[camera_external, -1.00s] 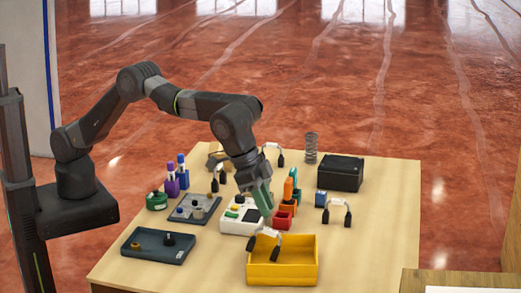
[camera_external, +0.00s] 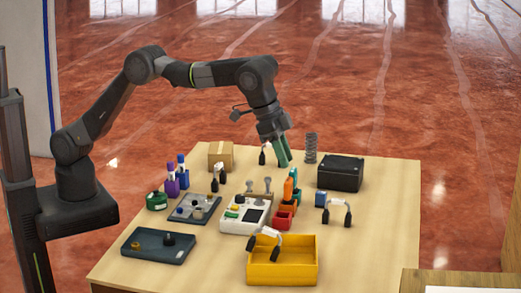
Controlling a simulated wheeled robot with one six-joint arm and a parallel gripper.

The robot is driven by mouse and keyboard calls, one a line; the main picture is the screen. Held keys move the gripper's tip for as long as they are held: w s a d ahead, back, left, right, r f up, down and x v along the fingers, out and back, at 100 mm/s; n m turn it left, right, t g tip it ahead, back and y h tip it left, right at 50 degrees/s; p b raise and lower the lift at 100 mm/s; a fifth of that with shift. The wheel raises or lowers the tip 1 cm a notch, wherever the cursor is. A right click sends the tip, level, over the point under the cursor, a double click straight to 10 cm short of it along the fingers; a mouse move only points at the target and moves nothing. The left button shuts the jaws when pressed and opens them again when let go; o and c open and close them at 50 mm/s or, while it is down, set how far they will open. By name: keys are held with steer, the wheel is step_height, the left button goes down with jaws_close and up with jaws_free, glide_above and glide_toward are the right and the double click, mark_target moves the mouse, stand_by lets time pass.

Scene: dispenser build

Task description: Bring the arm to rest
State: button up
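My gripper (camera_external: 284,157) hangs from the raised arm over the back middle of the table (camera_external: 375,240), its green fingers pointing down. The fingers look like one narrow shape from this side, so I cannot tell whether they are open or shut. I see nothing clearly held in them. A white and black part (camera_external: 265,153) shows just left of the fingers; whether it touches them is not clear.
A yellow bin (camera_external: 283,275) at the front has a white and black part (camera_external: 267,240) at its left side. A white device (camera_external: 242,214), orange and red bins (camera_external: 283,219), a cardboard box (camera_external: 221,155), a spring (camera_external: 311,147) and a black box (camera_external: 340,173) stand behind. The right front is clear.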

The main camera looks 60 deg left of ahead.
steer(key=w+a, duration=0.8)
steer(key=a, duration=0.4)
steer(key=w+a+b, duration=0.1)
steer(key=w+a, duration=0.7)
steer(key=a, duration=0.5)
steer(key=shift+a, duration=0.1)
